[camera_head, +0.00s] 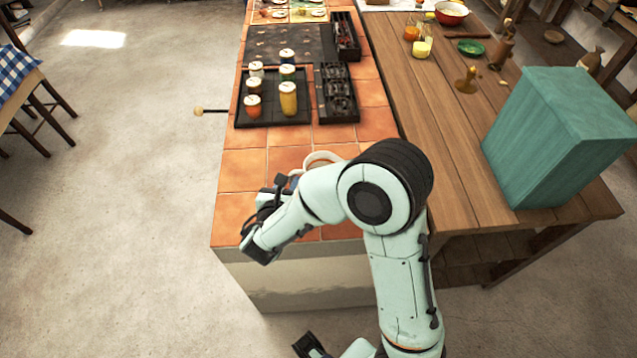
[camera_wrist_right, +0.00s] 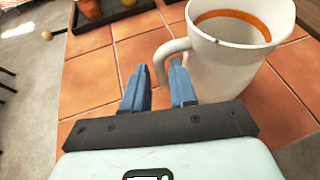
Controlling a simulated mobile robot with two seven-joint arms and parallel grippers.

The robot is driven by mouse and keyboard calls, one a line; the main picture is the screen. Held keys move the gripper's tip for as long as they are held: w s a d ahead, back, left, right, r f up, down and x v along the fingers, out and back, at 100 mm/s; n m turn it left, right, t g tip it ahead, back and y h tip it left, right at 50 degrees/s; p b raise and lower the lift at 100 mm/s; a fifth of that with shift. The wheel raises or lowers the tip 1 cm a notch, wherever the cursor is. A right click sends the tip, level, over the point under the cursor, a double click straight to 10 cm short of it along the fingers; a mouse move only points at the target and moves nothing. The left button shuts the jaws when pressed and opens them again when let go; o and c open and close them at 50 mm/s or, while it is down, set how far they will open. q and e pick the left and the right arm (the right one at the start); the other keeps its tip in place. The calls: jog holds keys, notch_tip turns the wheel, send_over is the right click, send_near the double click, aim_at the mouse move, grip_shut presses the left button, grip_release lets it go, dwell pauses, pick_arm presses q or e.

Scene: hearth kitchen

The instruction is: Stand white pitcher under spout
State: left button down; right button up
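The white pitcher (camera_wrist_right: 228,62) stands upright on the orange tiles in the right wrist view, with an orange-brown band inside its rim. In the head view my right arm hides most of it; a pale curved rim (camera_head: 322,157) shows behind the arm. My right gripper (camera_wrist_right: 158,85) is open at the pitcher's handle side. The handle curves down between its two blue fingers, with a gap to the left finger; contact with the right finger is unclear. A dark end piece at the bottom edge, likely my left gripper (camera_head: 310,346), is cut off. I cannot make out a spout.
A black tray (camera_head: 243,122) with several lidded jars (camera_head: 288,98) lies further back on the tiled counter. A ball-ended rod (camera_head: 199,112) sticks out from the counter's left side. A teal box (camera_head: 560,135) stands on the wooden table to the right. Bare tiles (camera_head: 243,170) lie left of the pitcher.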

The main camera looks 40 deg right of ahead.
jog(key=x, duration=0.4)
jog(key=shift+w+d+f, duration=0.1)
jog(key=shift+w+d, duration=0.1)
jog(key=shift+d, duration=0.05)
jog(key=shift+c, duration=0.2)
grip_shut()
